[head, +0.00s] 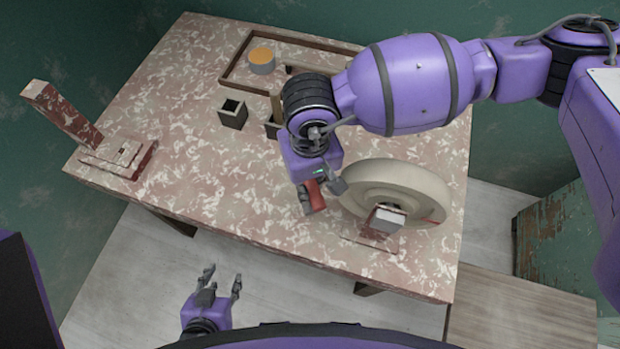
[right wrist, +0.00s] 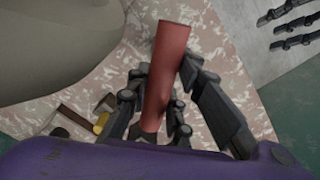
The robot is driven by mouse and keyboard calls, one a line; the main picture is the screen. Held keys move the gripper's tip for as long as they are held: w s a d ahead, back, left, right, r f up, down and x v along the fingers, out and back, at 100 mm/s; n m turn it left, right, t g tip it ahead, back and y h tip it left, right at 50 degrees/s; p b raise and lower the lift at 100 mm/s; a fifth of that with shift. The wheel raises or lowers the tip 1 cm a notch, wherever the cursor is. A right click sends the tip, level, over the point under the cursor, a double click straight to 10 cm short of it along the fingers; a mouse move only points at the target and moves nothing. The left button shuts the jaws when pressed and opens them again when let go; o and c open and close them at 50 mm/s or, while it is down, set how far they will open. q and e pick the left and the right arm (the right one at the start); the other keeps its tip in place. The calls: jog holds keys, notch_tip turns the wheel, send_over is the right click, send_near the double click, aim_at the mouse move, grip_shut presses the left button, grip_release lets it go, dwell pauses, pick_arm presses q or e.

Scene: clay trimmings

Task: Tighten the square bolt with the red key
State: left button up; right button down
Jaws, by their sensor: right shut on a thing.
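The red key (head: 315,196) is held in my right gripper (head: 322,192) above the table, just left of the big pale wheel. In the right wrist view the red key (right wrist: 168,68) shows as a red bar between the dark fingers, which are shut on it. Its lower end is partly hidden by the fingers. I cannot tell for sure which part is the square bolt; a small dark square piece (head: 123,151) shows on the flat base of the stand at the left. My left gripper (head: 222,279) is open and empty, in front of the table.
A pale wheel (head: 375,180) with a light block (head: 388,219) at its front stands on the right of the marbled table (head: 240,200). A slanted post (head: 60,112) rises at the left. A dark open box (head: 232,113) and an orange-topped cylinder (head: 261,60) stand behind. The table's middle left is clear.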

jog(key=shift+r+m, duration=0.1)
jog(key=shift+m, duration=1.1)
pick_arm(q)
jog(key=shift+w+r+p, duration=0.3)
jog(key=shift+w+r, duration=0.35)
jog(key=shift+r, duration=0.2)
pick_arm(e)
jog(key=shift+m, duration=0.4)
jog(key=m+p, duration=0.1)
jog(key=m, duration=0.1)
jog(key=shift+m, duration=0.4)
pick_arm(q)
jog(key=shift+w+r+t, duration=0.3)
jog(key=shift+w+r, duration=0.3)
jog(key=shift+r, duration=0.3)
pick_arm(e)
jog(key=shift+m, duration=0.4)
